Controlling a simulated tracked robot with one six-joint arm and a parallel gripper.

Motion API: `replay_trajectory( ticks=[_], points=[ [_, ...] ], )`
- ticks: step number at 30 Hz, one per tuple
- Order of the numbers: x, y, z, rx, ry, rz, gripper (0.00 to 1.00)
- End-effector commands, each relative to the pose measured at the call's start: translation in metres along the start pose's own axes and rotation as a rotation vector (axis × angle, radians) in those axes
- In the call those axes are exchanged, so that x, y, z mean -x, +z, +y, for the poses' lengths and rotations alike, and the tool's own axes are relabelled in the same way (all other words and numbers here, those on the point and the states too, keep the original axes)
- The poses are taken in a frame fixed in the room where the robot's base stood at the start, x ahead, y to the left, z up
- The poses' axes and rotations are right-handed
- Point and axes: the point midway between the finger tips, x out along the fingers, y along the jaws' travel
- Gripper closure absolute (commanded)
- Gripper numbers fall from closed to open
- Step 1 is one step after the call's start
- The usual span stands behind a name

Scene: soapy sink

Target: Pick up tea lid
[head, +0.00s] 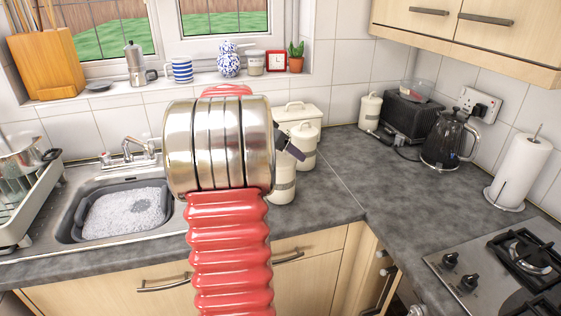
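Several cream canisters stand on the grey worktop behind my arm. One canister (304,152) has a pale knobbed lid (305,129) seated on it. A nearer canister (281,186) is partly covered by my arm, and its top is hidden. A smaller lidded canister (370,108) stands farther right by the wall. No label is readable, so I cannot tell which lid is the tea lid. My gripper is mostly hidden behind my metal wrist; only a dark part (292,149) shows at its right, overlapping the canisters in the picture. Its fingers cannot be made out.
A wide cream bin (301,114) stands behind the canisters. The sink (70,230) with suds and a dish rack (25,205) are left. A toaster (408,115), kettle (447,145), paper roll (521,172) and hob (480,268) are right. The worktop centre-right is clear.

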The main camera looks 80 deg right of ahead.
Motion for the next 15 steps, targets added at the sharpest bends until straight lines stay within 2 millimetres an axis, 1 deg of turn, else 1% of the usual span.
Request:
replay_trajectory(
  ticks=[13, 14, 15],
  points=[
    [0.0005, 0.0002, -0.0003, 0.001, -0.001, 0.0, 0.24],
    [0.0006, 0.0002, -0.0004, 0.001, -0.001, 0.0, 0.24],
    [0.0006, 0.0003, -0.0004, 0.001, -0.001, 0.0, 0.27]
  ],
)
